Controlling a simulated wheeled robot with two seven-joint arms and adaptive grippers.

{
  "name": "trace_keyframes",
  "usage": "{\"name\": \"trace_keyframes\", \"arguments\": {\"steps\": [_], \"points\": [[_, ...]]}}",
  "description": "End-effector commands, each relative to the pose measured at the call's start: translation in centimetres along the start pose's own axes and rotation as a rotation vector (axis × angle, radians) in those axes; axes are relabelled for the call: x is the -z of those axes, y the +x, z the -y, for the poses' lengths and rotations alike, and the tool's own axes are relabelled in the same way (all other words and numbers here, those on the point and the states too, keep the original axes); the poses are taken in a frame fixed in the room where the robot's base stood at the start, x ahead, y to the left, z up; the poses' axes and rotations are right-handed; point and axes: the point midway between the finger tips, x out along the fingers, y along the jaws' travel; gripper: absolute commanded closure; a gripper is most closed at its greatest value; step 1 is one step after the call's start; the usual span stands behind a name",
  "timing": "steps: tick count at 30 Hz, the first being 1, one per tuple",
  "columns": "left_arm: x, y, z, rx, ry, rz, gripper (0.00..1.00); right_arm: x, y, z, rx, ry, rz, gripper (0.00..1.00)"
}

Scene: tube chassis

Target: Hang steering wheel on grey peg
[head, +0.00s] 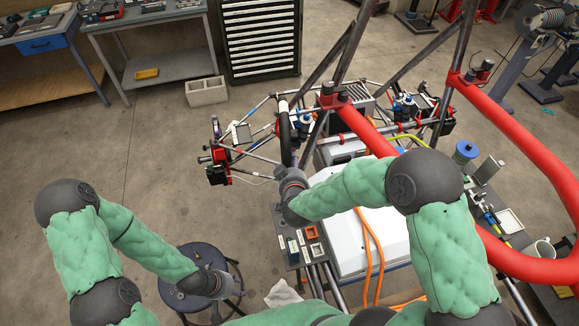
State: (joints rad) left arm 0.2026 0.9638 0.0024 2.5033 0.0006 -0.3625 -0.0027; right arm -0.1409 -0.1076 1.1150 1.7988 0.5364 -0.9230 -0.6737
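A black steering wheel (285,135) stands upright, seen almost edge-on, at the front of the tube chassis. My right gripper (290,172) is at the wheel's lower end and appears to touch it. My own wrist hides its fingers, so I cannot see whether they are closed on the rim. I cannot make out the grey peg clearly among the crowded tubes near the wheel, nor whether the wheel is on it. My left gripper (228,284) is low on the left, above a dark round stool (180,297), far from the wheel. Its fingers are too small and dark to read.
The red and grey tube chassis (530,165) fills the right side. A white box (345,205) with orange cables (372,245) lies under my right arm. A small parts tray (303,250) is beside it. Workbenches and a drawer cabinet (260,40) stand behind.

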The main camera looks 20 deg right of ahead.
Motion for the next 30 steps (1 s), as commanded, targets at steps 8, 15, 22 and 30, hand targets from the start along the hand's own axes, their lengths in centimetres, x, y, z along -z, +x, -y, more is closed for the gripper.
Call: {"name": "trace_keyframes", "arguments": {"steps": [8, 15, 22, 30], "points": [[0.0, 0.0, 0.0, 0.000, 0.000, 0.000, 0.60, -0.4, -0.1, 0.1, 0.002, -0.002, 0.009, 0.34], [0.0, 0.0, 0.0, 0.000, 0.000, 0.000, 0.60, -0.2, -1.7, 0.1, 0.003, -0.001, 0.005, 0.34], [0.0, 0.0, 0.0, 0.000, 0.000, 0.000, 0.60, 0.0, -6.0, 0.1, 0.004, -0.001, 0.000, 0.34], [0.0, 0.0, 0.0, 0.000, 0.000, 0.000, 0.60, 0.1, -10.4, 0.1, 0.003, -0.001, -0.001, 0.34]]}}
